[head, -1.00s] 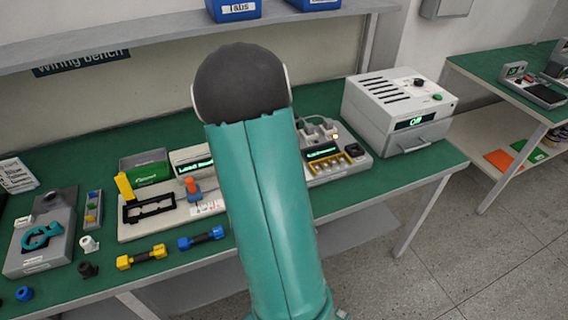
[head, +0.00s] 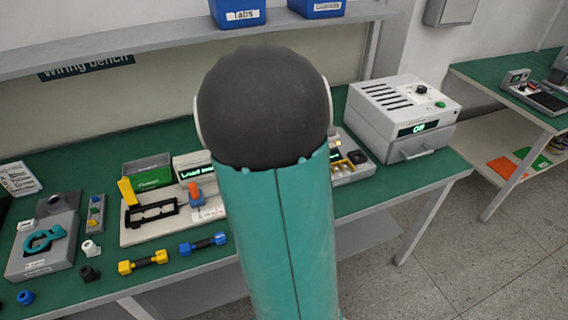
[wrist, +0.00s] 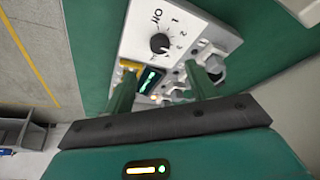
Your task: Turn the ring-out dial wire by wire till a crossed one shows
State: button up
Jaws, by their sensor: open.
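The ring-out tester (wrist: 140,32) is a pale box on the green bench, seen at an angle in the wrist view. Its black dial (wrist: 160,43) has printed marks around it, including an "Off" label and numbers. A small lit green display (wrist: 149,80) sits below the dial; its text is too small to read. My gripper (wrist: 160,70) is open, its two green fingers apart with nothing between them. The dial lies beyond the fingertips, and I see no contact. In the head view my arm hides most of the tester (head: 366,172) and all of the gripper.
A white machine (head: 385,112) with a green display stands to the right. A jig board (head: 130,232), a green box (head: 146,172) and yellow (head: 143,262) and blue (head: 203,244) connector pieces lie to the left. A shelf with blue bins (head: 238,12) hangs above.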

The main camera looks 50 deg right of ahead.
jog(key=shift+v, duration=1.85)
dwell(0.6)
jog(key=w+a+r+n+t+y, duration=0.2)
jog(key=a+r+n, duration=0.2)
jog(key=a, duration=0.8)
jog(key=s+a+r+n+t+y, duration=0.1)
jog(key=s+a+r+n, duration=0.1)
jog(key=a, duration=0.6)
jog(key=s+a+r+n+t, duration=0.1)
jog(key=s+a+r+n, duration=0.1)
jog(key=s+a+n, duration=0.2)
jog(key=s+a+r+n+t+y, duration=0.1)
jog(key=s+a+n, duration=0.2)
jog(key=a, duration=0.9)
jog(key=n, duration=0.3)
jog(key=shift+s+r+n+y, duration=0.15)
jog(key=shift+r+n+y, duration=0.15)
jog(key=shift+r, duration=0.1)
jog(key=shift+d, duration=0.1)
jog(key=c, duration=0.5)
jog(key=shift+o, duration=0.2)
jog(key=shift+d, duration=0.1)
jog(key=shift+d, duration=0.1)
